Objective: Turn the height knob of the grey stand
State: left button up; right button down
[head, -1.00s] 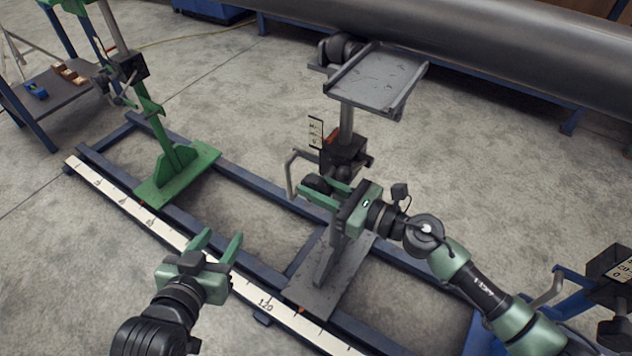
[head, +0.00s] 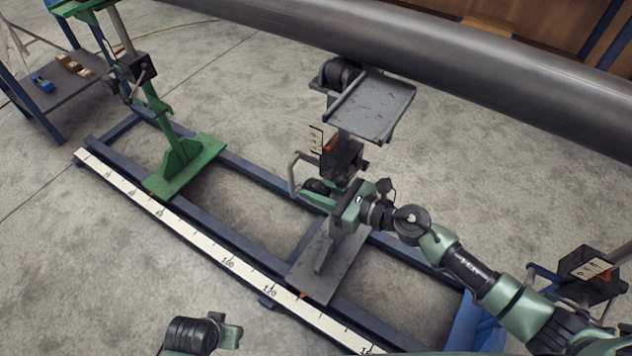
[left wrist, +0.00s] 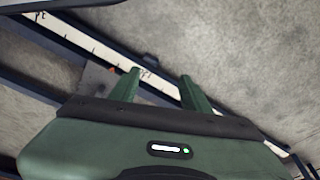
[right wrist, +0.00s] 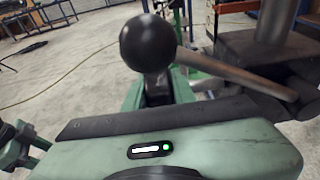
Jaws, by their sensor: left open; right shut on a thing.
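The grey stand has a flat tray (head: 372,108) on top, a dark block (head: 343,160) with a small scale card (head: 316,140), and a flat base (head: 322,275) on the rails. A crank with a black ball knob (head: 316,186) sits at the block's near side. My right gripper (head: 327,198) is shut at this knob. In the right wrist view the black ball (right wrist: 148,43) stands above the fingers, with its dark neck between them and a metal bar behind. My left gripper (head: 228,328) is open and empty at the bottom edge; its spread fingers (left wrist: 157,90) show in the left wrist view.
A green stand (head: 180,160) is on the same blue rails, left of the grey one. A ruler strip (head: 200,240) runs along the near rail. A large grey pipe (head: 430,55) lies behind the stand. A shelf (head: 62,90) with small items is at far left.

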aim_at(328, 194)
pick_arm(q)
jog(key=f, duration=0.1)
jog(key=s+f, duration=0.1)
jog(key=f, duration=0.1)
jog(key=f+p, duration=0.1)
jog(key=shift+s+f, duration=0.25)
jog(key=shift+f, duration=0.05)
pick_arm(e)
jog(key=c, duration=1.2)
grip_release()
pick_arm(q)
jog(key=shift+a, duration=0.1)
pick_arm(e)
jog(key=shift+o, duration=0.2)
jog(key=shift+d, duration=0.1)
jog(key=shift+s+d, duration=0.25)
jog(key=shift+d, duration=0.05)
jog(key=v, duration=0.5)
jog(key=shift+s+d+r, duration=0.15)
jog(key=shift+d+r, duration=0.05)
jog(key=shift+d, duration=0.05)
jog(key=shift+s+d+r+b, duration=0.25)
jog(key=shift+s+d+b, duration=0.05)
jog(key=shift+s+d, duration=0.1)
pick_arm(q)
jog(key=shift+w+r, duration=0.2)
jog(key=shift+r, duration=0.35)
jog(key=shift+w+r, duration=0.15)
jog(key=shift+r, duration=0.4)
